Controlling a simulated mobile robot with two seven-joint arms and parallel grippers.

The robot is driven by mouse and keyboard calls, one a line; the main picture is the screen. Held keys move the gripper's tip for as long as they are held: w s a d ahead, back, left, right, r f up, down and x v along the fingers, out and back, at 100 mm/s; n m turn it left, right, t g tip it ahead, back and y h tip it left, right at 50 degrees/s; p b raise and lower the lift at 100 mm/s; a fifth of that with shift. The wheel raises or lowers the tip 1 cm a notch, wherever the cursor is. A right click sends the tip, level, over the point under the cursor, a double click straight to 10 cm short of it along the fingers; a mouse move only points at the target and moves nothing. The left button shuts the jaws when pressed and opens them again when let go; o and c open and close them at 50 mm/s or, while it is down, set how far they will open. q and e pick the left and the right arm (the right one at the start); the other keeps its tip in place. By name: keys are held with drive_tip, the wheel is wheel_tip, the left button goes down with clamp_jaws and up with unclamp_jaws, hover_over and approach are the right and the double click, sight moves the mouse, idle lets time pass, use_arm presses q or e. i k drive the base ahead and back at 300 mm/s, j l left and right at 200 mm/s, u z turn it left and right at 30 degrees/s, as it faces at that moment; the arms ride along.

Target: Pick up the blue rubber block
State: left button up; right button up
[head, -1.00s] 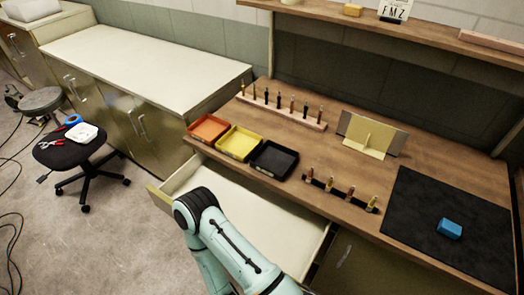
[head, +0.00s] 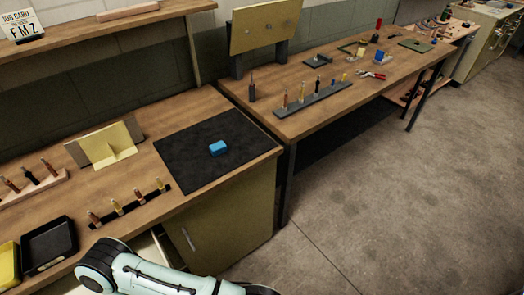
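The blue rubber block (head: 218,148) lies on a black mat (head: 190,165) at the right end of the near wooden bench in the head view. Nothing touches it except the mat. One of my arms, pale green with dark joints, crosses the bottom of the view, in front of the bench and well short of the block. Neither gripper shows in the frame.
A yellow angled stand (head: 105,148), a black strip holding several small tools (head: 130,207) and a black tray (head: 48,244) share the bench. A drawer is open below. A second bench (head: 320,112) stands to the right; the floor (head: 400,190) before it is clear.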

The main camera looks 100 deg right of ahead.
sight(217, 148)
drive_tip(key=k+l+z, duration=0.1)
drive_tip(key=z, duration=2.85)
drive_tip(key=l+u, duration=0.1)
drive_tip(key=u, duration=0.35)
drive_tip(key=i+l+u, duration=0.1)
drive_tip(key=u, duration=0.4)
drive_tip(key=l+u, duration=0.1)
drive_tip(key=u, duration=0.35)
drive_tip(key=l+u, duration=0.1)
drive_tip(key=u, duration=0.35)
